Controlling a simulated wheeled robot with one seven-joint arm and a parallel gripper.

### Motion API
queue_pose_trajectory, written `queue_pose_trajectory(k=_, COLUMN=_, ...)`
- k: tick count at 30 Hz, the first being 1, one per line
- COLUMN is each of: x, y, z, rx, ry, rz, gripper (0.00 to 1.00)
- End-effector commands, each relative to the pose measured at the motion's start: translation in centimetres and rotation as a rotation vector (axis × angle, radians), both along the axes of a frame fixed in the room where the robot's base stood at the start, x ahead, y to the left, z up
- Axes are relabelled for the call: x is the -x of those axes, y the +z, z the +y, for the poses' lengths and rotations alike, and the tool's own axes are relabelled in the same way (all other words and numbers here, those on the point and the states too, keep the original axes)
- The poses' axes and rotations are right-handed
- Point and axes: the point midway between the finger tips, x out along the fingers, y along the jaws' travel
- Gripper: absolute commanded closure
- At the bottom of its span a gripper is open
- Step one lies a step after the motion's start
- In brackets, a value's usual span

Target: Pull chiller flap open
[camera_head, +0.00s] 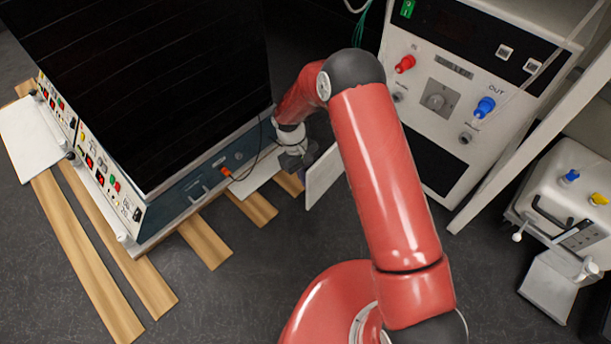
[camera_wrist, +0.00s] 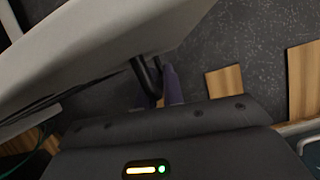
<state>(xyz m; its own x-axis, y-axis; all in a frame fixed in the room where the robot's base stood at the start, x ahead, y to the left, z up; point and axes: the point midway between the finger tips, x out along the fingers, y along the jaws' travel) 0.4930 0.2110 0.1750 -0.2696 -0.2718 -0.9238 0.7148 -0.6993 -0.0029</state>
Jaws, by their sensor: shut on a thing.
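The chiller (camera_head: 440,95) is a white cabinet with a red and a blue fitting on its front and a dark area (camera_head: 428,165) low down. The chiller flap (camera_head: 322,176) shows as a pale panel standing out from the left of the cabinet, so it looks swung open. In the wrist view the flap (camera_wrist: 100,50) fills the upper left, with a black handle (camera_wrist: 146,78) on it. My gripper (camera_wrist: 160,90) is shut on that handle. In the head view my gripper (camera_head: 297,160) is small and dark, just left of the flap; its fingertips are unclear there.
A large dark-fronted shaker unit (camera_head: 150,80) stands close on the left, with wooden planks (camera_head: 205,243) beneath it. A white device (camera_head: 565,190) stands at right. The grey floor (camera_head: 240,290) in front is clear.

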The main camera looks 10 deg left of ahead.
Motion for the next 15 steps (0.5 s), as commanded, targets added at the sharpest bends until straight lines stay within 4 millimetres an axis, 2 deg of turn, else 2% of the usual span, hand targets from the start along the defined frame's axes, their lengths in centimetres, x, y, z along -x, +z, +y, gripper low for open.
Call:
queue_pose_trajectory(k=1, x=0.07, y=0.02, z=0.0, rx=0.001, ry=0.0, rz=0.002, gripper=0.9)
queue_pose_trajectory(k=6, x=0.05, y=0.01, z=0.01, rx=0.0, ry=0.001, rz=0.001, gripper=0.69)
queue_pose_trajectory(k=15, x=-0.07, y=0.25, z=0.08, rx=0.0, ry=0.001, rz=0.0, gripper=0.69)
